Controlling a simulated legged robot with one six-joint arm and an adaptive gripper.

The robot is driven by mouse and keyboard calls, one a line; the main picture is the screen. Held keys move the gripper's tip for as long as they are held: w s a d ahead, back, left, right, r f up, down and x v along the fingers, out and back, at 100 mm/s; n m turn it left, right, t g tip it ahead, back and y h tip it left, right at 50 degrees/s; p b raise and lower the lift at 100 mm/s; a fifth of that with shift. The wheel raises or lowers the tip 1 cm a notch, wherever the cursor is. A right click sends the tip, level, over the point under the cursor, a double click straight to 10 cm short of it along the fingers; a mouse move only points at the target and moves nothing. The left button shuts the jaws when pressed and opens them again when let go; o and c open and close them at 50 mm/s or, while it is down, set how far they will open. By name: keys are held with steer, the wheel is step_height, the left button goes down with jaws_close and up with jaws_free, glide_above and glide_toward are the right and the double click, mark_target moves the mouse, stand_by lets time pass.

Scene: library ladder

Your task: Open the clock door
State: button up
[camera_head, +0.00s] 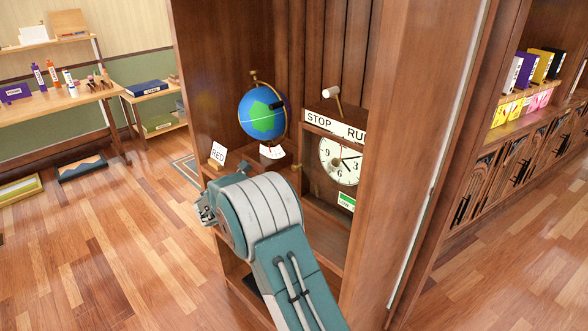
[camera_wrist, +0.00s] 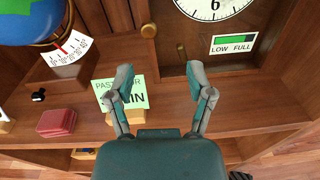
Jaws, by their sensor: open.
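The clock (camera_head: 340,158) stands on the wooden shelf unit, with a white face and black numerals. The lower part of its face (camera_wrist: 214,4) shows at the top of the wrist view. A small round knob (camera_wrist: 149,31) sits at the left of the clock's wooden frame; it also shows in the head view (camera_head: 297,168). I cannot tell a separate door panel from the frame. My gripper (camera_wrist: 160,73) is open and empty, its fingers apart, pointing toward the frame below the knob.
A globe (camera_head: 263,112) stands left of the clock. A LOW FULL gauge (camera_wrist: 234,43) is right.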

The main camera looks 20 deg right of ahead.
mark_target(293, 169)
steer(key=shift+n+t, duration=0.4)
steer(key=shift+n, duration=0.1)
steer(key=x, duration=0.7)
steer(key=w+f+x, duration=0.1)
steer(key=x, duration=0.3)
steer(key=shift+w+a, duration=0.15)
steer(key=shift+a, duration=0.1)
steer(key=shift+r, duration=0.1)
jaws_close()
